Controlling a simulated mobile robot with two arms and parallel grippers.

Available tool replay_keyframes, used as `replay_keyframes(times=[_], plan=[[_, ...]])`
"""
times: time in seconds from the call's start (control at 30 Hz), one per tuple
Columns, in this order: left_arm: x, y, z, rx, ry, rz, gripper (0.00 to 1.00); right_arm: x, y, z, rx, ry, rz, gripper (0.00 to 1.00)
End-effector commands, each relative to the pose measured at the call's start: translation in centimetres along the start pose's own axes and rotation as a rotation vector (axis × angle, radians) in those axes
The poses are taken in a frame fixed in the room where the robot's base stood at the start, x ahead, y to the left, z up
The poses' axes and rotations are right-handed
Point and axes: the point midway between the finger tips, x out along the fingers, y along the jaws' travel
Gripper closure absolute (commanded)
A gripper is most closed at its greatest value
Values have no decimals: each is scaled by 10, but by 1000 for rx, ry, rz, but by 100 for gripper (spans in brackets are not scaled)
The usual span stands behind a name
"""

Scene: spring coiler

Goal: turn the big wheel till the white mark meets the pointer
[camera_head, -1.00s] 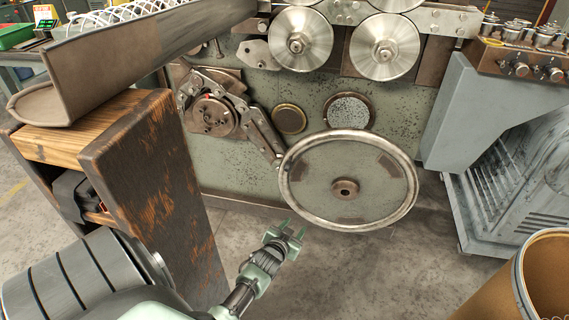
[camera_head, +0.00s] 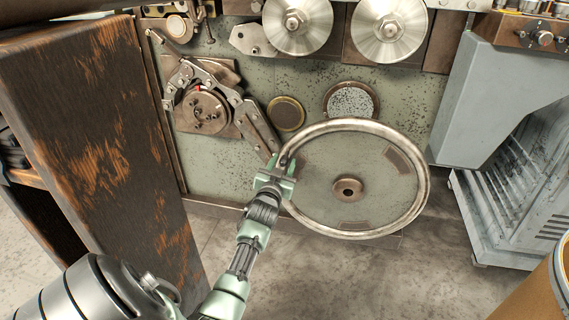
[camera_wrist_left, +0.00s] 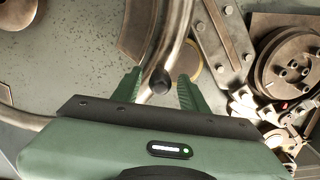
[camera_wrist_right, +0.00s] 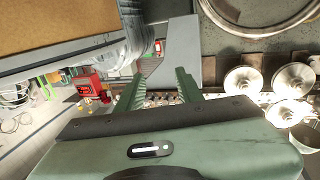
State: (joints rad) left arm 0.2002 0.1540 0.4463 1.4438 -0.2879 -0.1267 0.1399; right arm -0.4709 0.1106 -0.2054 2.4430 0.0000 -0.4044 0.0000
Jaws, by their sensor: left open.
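The big wheel (camera_head: 378,205) is a grey-green disc with a pale metal rim, a brown hub and brown patches, upright on the machine's front. My left gripper (camera_head: 285,166) is at the wheel's left rim. In the left wrist view, its open fingers (camera_wrist_left: 158,88) stand on either side of a dark round knob (camera_wrist_left: 160,82) at the rim; I cannot tell if they touch it. I cannot make out a white mark or the wheel's pointer. My right gripper (camera_wrist_right: 160,82) is open and empty in its wrist view, away from the wheel.
A linkage with a small disc (camera_head: 203,112) and a red mark lies left of the wheel. Steel rollers (camera_head: 297,25) are above.

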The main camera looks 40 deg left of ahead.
Motion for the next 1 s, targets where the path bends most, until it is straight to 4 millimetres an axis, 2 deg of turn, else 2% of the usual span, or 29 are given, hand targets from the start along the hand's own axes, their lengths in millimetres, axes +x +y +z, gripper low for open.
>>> replay_keyframes(times=[0.23, 0.57, 0.73, 1.0], plan=[[17, 0, 1, 1, -1, 0, 57, 1, -4, -26, 3, 140, -8, 64], [19, 0, 0, 1, 0, 0, 57, 0, -4, -30, 4, 160, -9, 64], [19, 0, 0, 1, 0, 0, 100, 0, -4, -30, 4, 159, -9, 64], [19, 0, 0, 1, 0, 0, 100, 0, -4, -30, 4, 158, -9, 64]])
